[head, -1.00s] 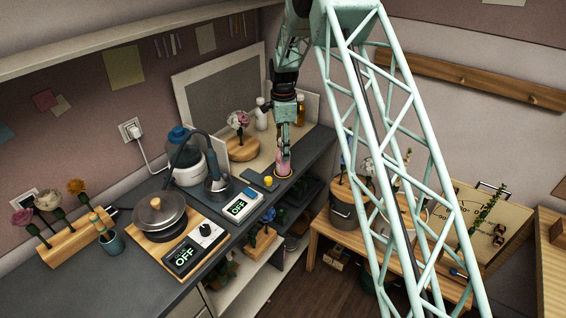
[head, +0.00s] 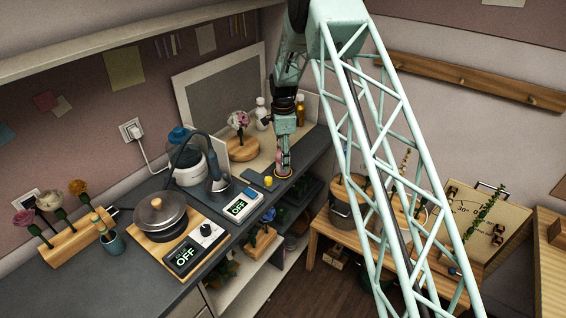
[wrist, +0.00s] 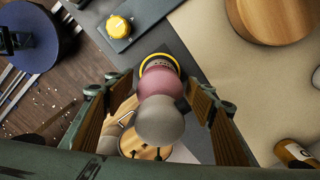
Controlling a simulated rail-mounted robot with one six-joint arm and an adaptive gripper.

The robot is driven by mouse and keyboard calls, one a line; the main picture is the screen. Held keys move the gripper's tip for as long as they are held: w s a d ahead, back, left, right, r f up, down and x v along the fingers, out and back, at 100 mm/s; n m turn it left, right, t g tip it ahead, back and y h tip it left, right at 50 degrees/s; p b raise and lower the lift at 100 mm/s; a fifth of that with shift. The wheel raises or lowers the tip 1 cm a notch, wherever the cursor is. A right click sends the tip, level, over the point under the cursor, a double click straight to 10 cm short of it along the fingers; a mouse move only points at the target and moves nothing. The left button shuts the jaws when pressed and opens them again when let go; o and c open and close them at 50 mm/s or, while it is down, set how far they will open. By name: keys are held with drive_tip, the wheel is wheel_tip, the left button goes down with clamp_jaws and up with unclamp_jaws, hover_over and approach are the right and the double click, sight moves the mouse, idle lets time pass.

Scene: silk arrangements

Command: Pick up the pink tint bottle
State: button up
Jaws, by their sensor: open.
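The pink tint bottle (wrist: 160,82) stands upright between the fingers of my gripper in the wrist view, its rounded grey top toward the camera and a yellow ring around its base. My gripper (wrist: 160,95) is open, with one wood-faced finger on each side of the bottle. I cannot tell whether either finger touches it. In the head view my gripper (head: 284,160) is down over the bottle near the counter's front edge. Only a little pink and the round base (head: 284,173) show there; the rest is hidden by the gripper.
A yellow knob (wrist: 118,27) on a dark block is close by. A meter (head: 239,206) is to the left. The counter drops off at the right.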

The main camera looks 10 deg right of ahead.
drive_tip(key=shift+c, duration=0.2)
drive_tip(key=c, duration=1.1)
drive_tip(key=shift+r, duration=0.2)
drive_tip(key=s+r+b, duration=0.1)
drive_tip(key=s+r, duration=0.1)
drive_tip(key=s, duration=0.6)
drive_tip(key=s+r+b, duration=0.1)
drive_tip(key=s+r, duration=0.1)
drive_tip(key=s, duration=0.6)
drive_tip(key=shift+a+r+b, duration=0.35)
